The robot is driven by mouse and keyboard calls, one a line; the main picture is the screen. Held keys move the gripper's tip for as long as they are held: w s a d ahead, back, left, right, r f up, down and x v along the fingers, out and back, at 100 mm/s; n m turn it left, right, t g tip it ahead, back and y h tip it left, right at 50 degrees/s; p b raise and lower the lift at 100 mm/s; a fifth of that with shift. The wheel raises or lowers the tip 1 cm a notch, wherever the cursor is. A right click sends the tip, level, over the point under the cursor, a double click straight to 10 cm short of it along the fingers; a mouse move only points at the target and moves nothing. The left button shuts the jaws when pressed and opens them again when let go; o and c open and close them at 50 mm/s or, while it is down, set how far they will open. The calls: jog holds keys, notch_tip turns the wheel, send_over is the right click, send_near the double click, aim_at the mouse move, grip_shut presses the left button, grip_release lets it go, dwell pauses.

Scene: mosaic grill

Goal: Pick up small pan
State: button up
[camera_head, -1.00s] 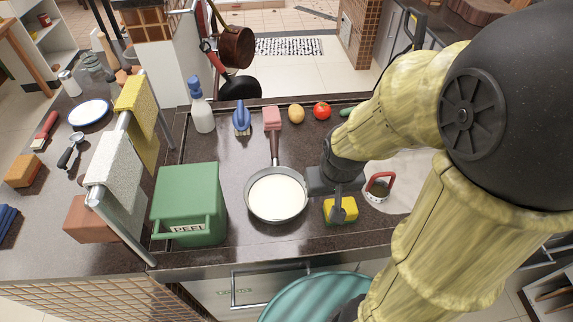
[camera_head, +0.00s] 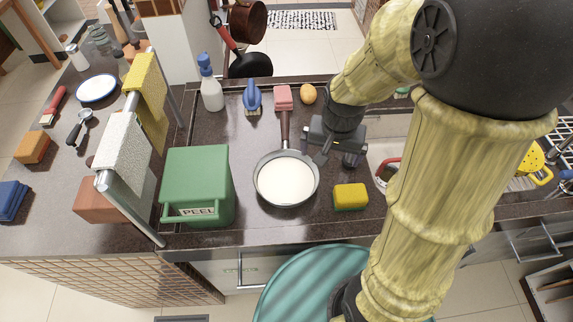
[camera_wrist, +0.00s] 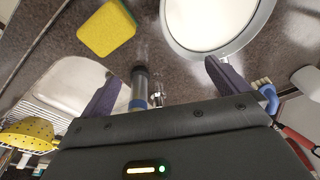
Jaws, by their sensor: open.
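The small pan (camera_head: 287,179) rests on the dark counter, with a grey rim, a pale cream inside and a brown handle (camera_head: 284,124) pointing to the back. My gripper (camera_head: 337,158) is open and empty, above the counter just right of the pan's upper right rim. In the wrist view the pan (camera_wrist: 215,22) fills the top right, and my gripper's two fingers (camera_wrist: 158,80) are spread apart below it. The right finger is close to the pan's rim in the picture; I cannot tell whether they touch. The handle is not clearly visible in the wrist view.
A yellow sponge (camera_head: 350,197) lies right of the pan. A green PEEL bin (camera_head: 198,185) stands close on the left. A pink block (camera_head: 283,97), a blue brush (camera_head: 252,97), a spray bottle (camera_head: 210,85) and an onion-like item (camera_head: 308,94) stand behind.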

jog(key=w+a+r+m+h+p, duration=0.2)
jog(key=w+a+m, duration=0.4)
jog(key=a, duration=0.3)
jog(key=w+a+r+m+h+p, duration=0.1)
jog(key=w+a+r+m+h, duration=0.2)
jog(key=w+a+m, duration=0.4)
jog(key=shift+a+r+m+t+h+p, duration=0.35)
jog(key=shift+a+r+m, duration=0.55)
jog(key=shift+m, duration=0.3)
jog(key=shift+w+f, duration=0.1)
jog(key=p, duration=0.2)
send_near(283, 124)
jog(key=x, duration=0.5)
jog(key=shift+d+f, duration=0.1)
jog(key=shift+w+f, duration=0.1)
jog(key=shift+f, duration=0.15)
jog(key=shift+d, duration=0.1)
